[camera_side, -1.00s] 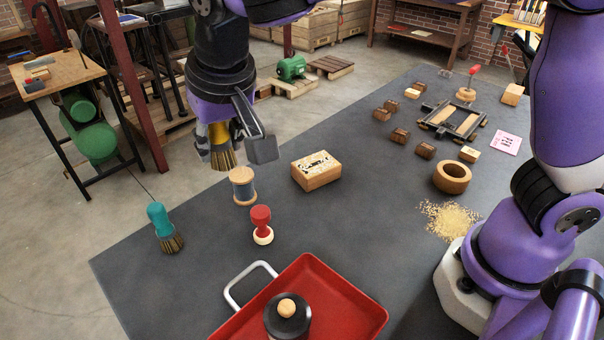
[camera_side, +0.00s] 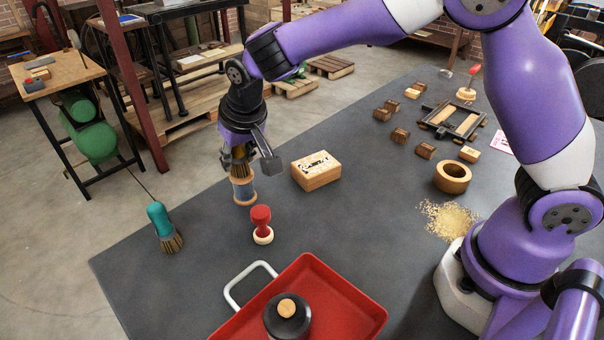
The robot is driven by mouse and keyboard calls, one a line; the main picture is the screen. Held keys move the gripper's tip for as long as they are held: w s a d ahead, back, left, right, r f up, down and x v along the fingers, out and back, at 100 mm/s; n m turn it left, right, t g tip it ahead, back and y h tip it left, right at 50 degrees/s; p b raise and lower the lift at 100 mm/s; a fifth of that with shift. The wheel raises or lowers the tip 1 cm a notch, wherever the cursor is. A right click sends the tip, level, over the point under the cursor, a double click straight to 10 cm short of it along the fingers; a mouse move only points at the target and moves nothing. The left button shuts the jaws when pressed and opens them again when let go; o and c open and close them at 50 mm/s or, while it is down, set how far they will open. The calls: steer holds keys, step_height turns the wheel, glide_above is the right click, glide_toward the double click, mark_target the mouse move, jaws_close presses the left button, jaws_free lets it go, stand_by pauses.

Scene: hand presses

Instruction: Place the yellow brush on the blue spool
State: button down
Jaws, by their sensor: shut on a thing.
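The blue spool (camera_side: 244,190) stands upright on the dark table, with pale wooden ends and a blue middle. My gripper (camera_side: 245,160) is directly above it, pointing down, shut on the yellow brush (camera_side: 239,169). The brush's bristles point down and overlap the top of the spool in the picture. Its yellow part is mostly hidden by my gripper. I cannot tell whether the bristles touch the spool.
A red-handled stamp (camera_side: 261,224) stands in front of the spool, and a wooden box (camera_side: 316,171) lies to its right. A teal brush (camera_side: 163,226) stands at the left. A red tray (camera_side: 352,309) is at the front. Table space between them is clear.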

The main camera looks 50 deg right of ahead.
steer(key=shift+f, duration=0.15)
steer(key=c, duration=0.6)
jaws_free()
steer(key=shift+o, duration=0.2)
steer(key=d+v, duration=0.1)
steer(key=v, duration=1)
steer(key=s+d+r, duration=0.4)
steer(key=s+d, duration=0.4)
steer(key=s, duration=0.1)
steer(key=s+d+f+n+t, duration=0.1)
steer(key=s+d+f, duration=0.2)
steer(key=s, duration=0.5)
steer(key=shift+s+f+n+y, duration=0.2)
steer(key=shift+f+n+y, duration=0.2)
steer(key=shift+f, duration=0.15)
steer(key=shift+d, duration=0.1)
